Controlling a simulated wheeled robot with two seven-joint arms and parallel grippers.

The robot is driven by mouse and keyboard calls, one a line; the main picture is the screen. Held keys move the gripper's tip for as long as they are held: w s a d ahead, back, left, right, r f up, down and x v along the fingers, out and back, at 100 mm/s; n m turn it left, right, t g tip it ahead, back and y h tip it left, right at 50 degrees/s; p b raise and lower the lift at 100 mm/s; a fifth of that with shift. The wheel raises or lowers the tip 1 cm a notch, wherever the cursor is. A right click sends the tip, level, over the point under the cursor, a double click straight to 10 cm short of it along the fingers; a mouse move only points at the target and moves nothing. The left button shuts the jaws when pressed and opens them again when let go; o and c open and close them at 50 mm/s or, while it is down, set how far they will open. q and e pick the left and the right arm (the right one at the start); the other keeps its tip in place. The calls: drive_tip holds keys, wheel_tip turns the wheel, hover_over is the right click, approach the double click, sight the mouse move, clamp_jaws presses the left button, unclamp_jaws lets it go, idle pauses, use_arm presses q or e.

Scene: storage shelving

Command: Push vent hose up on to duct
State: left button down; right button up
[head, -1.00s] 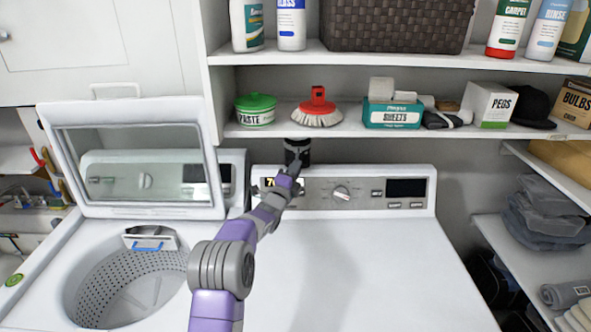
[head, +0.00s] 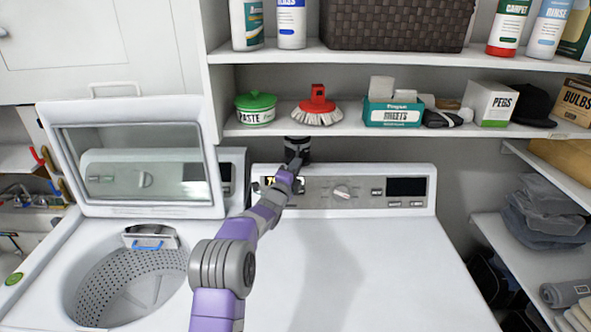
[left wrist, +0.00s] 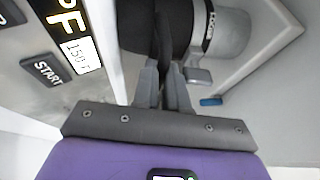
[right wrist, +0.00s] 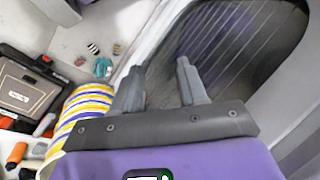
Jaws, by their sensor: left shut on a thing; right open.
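The black vent hose (head: 297,145) stands behind the dryer, just under the shelf, mostly hidden by my arm and the dryer's back panel. In the left wrist view the dark hose (left wrist: 185,22) lies beside the grey metal duct (left wrist: 232,38), with a clamp band between them. I cannot tell how far the hose sits over the duct. My left gripper (head: 296,160) reaches over the dryer, its fingers (left wrist: 165,88) shut on a black part of the hose. My right gripper (right wrist: 158,78) is open and empty; it is outside the head view.
The dryer's control panel (head: 330,193) is close below my left gripper. The shelf (head: 350,128) above holds a paste tub (head: 256,110), a red brush (head: 317,108) and boxes. The washer lid (head: 140,160) stands open at left. A toolbox (right wrist: 30,88) shows in the right wrist view.

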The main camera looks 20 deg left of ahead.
use_arm(q)
drive_tip(key=shift+r, duration=1.35)
drive_tip(key=c, duration=1.4)
unclamp_jaws()
drive_tip(key=shift+c, duration=0.2)
drive_tip(key=shift+f, duration=0.1)
drive_tip(key=shift+s, duration=0.15)
drive_tip(key=s+f+b, duration=0.1)
drive_tip(key=s, duration=0.6)
drive_tip(key=shift+d, duration=0.2)
drive_tip(key=shift+s+f, duration=0.1)
